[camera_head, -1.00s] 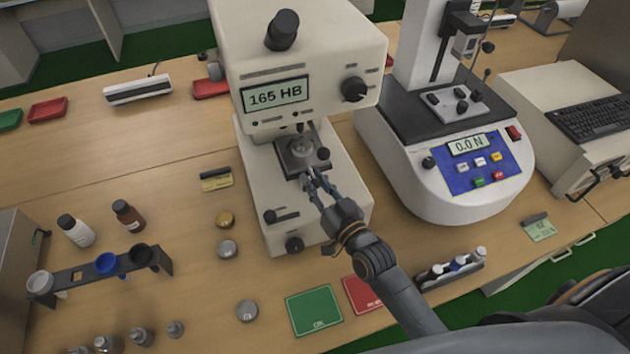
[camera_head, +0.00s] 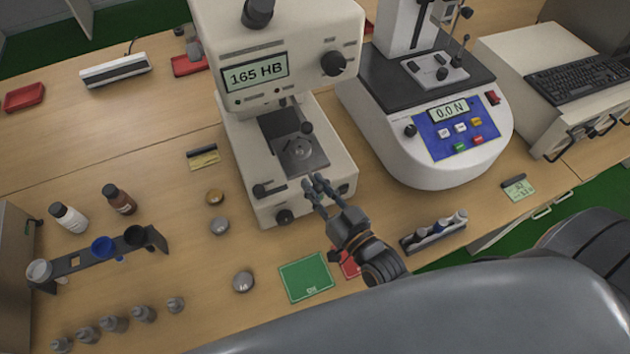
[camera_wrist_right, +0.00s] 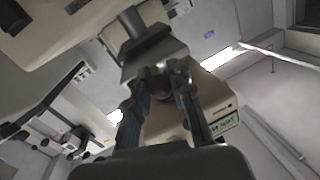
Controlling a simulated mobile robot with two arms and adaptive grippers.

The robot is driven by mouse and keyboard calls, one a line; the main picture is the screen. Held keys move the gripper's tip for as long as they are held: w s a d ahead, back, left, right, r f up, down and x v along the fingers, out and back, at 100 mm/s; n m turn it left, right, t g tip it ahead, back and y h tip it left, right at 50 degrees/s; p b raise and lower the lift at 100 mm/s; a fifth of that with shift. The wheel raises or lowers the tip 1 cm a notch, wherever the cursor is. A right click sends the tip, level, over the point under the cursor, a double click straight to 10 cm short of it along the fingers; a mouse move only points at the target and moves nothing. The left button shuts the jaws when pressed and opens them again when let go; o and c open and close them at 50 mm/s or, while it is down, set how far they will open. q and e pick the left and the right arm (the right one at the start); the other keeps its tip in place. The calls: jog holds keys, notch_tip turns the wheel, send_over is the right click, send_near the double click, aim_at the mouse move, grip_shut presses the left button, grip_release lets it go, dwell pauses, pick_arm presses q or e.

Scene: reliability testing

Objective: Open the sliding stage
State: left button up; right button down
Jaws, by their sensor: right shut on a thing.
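The hardness tester (camera_head: 283,50) reads 165 HB. Its dark sliding stage (camera_head: 315,161) sits on the base, pulled out toward the front. A round metal piece (camera_head: 299,148) lies on it. Bare dark rail shows behind the plate. My right gripper (camera_head: 315,181) is at the stage's front edge, shut on the stage's front handle. In the right wrist view, the stage's underside (camera_wrist_right: 152,58) is just past the fingers, with a dark round part between them. My left gripper is not in view.
A force tester (camera_head: 430,120) stands close on the right. A green mat (camera_head: 306,277) and a partly hidden red mat lie in front. A vial rack (camera_head: 432,235) is right of my arm.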

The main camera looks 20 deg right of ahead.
jog(key=c, duration=1.1)
grip_release()
jog(key=shift+c, duration=0.2)
jog(key=shift+s, duration=0.1)
jog(key=v, duration=1.2)
